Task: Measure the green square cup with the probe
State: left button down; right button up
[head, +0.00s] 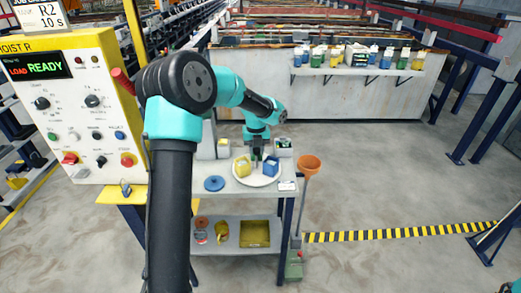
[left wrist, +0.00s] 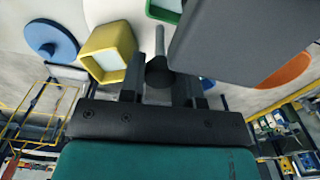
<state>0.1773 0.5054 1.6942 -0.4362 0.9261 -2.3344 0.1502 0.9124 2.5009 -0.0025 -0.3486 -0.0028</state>
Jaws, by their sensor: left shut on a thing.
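The green square cup (left wrist: 163,14) shows only in part at the top edge of the left wrist view, cut off by the frame and a large grey shape. My left gripper (head: 256,158) is over the white plate (head: 258,182) on the bench. In the left wrist view my left gripper (left wrist: 160,88) is shut on the grey rod-like probe (left wrist: 160,48), whose tip points toward the cups. Whether the tip touches the green cup cannot be told. My right gripper is out of view.
A yellow square cup (head: 243,167) and a blue cup (head: 270,164) stand on the plate. A blue round lid (head: 214,183) lies left of it. A control panel (head: 62,110) is at left.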

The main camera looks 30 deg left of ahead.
pick_arm(q)
jog(key=c, duration=0.8)
grip_release()
notch_tip(320, 180, up, 18)
jog(key=shift+f, duration=0.25)
dwell(0.4)
